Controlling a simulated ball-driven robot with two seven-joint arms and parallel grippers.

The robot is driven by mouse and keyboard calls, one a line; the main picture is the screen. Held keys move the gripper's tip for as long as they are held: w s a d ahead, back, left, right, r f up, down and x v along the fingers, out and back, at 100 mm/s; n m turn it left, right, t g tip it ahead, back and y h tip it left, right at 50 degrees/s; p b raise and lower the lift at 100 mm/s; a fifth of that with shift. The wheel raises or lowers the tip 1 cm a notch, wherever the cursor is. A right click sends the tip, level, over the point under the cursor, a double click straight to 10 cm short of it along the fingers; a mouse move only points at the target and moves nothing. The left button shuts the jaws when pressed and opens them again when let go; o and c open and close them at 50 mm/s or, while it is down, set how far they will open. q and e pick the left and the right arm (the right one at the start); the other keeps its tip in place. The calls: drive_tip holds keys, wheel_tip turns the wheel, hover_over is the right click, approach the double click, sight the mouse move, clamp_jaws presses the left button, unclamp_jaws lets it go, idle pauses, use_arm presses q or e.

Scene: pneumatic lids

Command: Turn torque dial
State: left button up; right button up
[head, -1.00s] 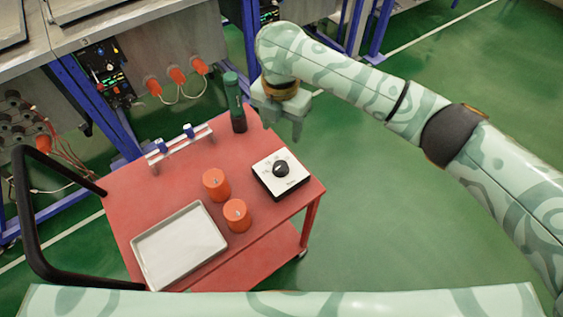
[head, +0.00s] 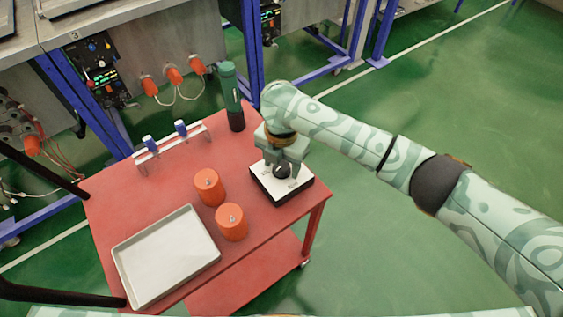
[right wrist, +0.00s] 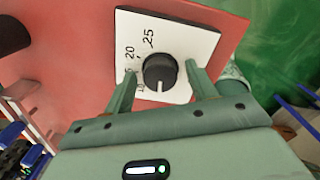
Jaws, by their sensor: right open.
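The torque dial is a black round knob (right wrist: 160,73) on a white-topped box (head: 266,184) at the right side of the red cart. In the right wrist view, numbers such as 20 and 25 and a white pointer mark show on it. My right gripper (head: 282,174) is over the box. In the right wrist view its open fingers (right wrist: 163,86) stand on either side of the knob, with a gap visible at each side. Whether the fingertips are level with the knob is hard to tell. My left gripper is not in view.
Two orange cylinders (head: 209,187) stand left of the box on the red cart (head: 168,186). A grey tray (head: 120,262) lies at the front left. A green and black tool (head: 231,97) stands behind, near a rack (head: 172,145) with blue-topped items.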

drive_tip(key=shift+c, duration=0.4)
drive_tip(key=c, duration=0.9)
drive_tip(key=shift+r+m+p, duration=0.25)
drive_tip(key=shift+m+p, duration=0.15)
drive_tip(key=shift+p, duration=0.35)
drive_tip(key=m+p, duration=0.5)
drive_tip(key=p, duration=0.2)
drive_tip(key=shift+s+m, duration=0.1)
drive_tip(key=shift+m, duration=0.2)
drive_tip(key=m+p, duration=0.3)
drive_tip(key=m, duration=0.1)
drive_tip(key=shift+a+f, duration=0.1)
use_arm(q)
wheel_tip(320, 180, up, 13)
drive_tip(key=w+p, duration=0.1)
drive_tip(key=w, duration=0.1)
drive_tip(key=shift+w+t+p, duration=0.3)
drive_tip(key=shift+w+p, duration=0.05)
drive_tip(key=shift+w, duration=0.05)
use_arm(e)
drive_tip(key=shift+f+m, duration=0.1)
drive_tip(key=shift+m, duration=2.6)
drive_tip(key=o, duration=1)
